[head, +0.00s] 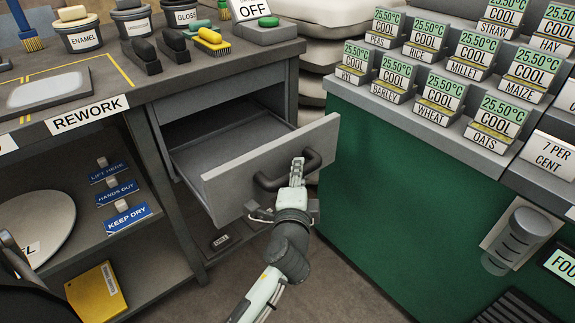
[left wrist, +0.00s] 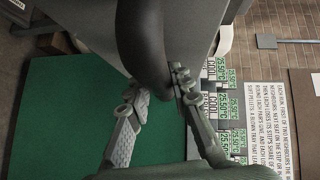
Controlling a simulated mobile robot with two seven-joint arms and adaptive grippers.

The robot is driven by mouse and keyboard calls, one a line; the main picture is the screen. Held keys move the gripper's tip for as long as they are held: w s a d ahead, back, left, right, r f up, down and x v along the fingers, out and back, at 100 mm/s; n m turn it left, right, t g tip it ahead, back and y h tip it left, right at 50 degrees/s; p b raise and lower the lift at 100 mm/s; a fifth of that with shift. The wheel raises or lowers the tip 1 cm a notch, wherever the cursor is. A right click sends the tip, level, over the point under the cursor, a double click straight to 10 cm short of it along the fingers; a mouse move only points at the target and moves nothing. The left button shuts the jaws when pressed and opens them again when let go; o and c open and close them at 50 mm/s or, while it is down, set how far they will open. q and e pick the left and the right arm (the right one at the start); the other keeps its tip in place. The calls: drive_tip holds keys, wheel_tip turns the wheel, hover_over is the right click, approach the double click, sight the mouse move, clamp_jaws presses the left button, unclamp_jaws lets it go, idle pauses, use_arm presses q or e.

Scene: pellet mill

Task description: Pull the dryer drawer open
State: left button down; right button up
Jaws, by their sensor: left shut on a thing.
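The grey dryer drawer (head: 265,165) stands pulled out of the bench under the worktop, and its inside looks empty. Its dark curved handle (head: 268,183) is on the front panel. My left gripper (head: 297,172) is shut on the right part of the handle. In the left wrist view the dark handle (left wrist: 143,40) passes between the two fingers of the left gripper (left wrist: 155,90). My right gripper is not in view.
A green cabinet (head: 420,210) with rows of COOL label blocks stands to the right of the drawer. The worktop (head: 105,75) holds tubs, brushes and an OFF sign (head: 250,8). Open shelves (head: 150,255) lie left of the drawer. Bare floor (head: 345,285) shows below.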

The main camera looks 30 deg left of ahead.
use_arm(q)
drive_tip(key=shift+s+d, duration=0.35)
drive_tip(key=shift+d, duration=0.35)
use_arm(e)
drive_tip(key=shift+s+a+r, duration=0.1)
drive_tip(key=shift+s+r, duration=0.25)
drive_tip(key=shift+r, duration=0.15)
